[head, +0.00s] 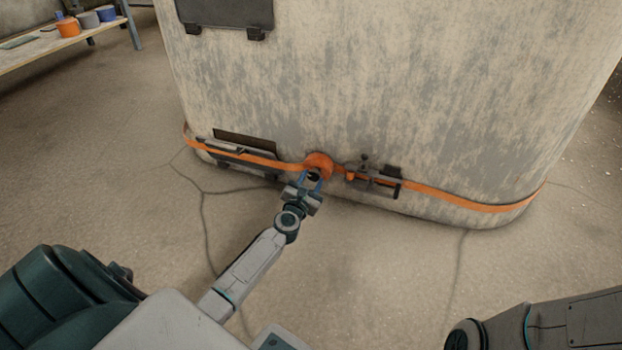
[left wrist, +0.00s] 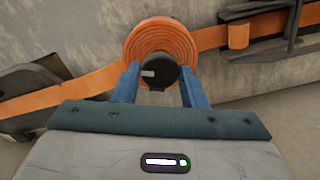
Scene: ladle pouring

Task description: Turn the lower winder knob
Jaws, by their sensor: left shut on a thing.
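The lower winder is an orange coil of strap (head: 319,162) low on the front of a large worn furnace-like body. In the left wrist view the coil (left wrist: 160,48) shows as ringed orange layers. In the head view my left gripper (head: 313,176) reaches the coil from below, hiding part of the knob. My right gripper is not in view; only part of my right arm shows at lower right.
An orange strap (head: 460,200) runs around the base of the large pale body (head: 400,90). A dark clamp or buckle (head: 374,180) sits right of the coil, and a dark flap (head: 240,150) left of it. A shelf (head: 60,45) with small pots stands at upper left. The floor in front is clear.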

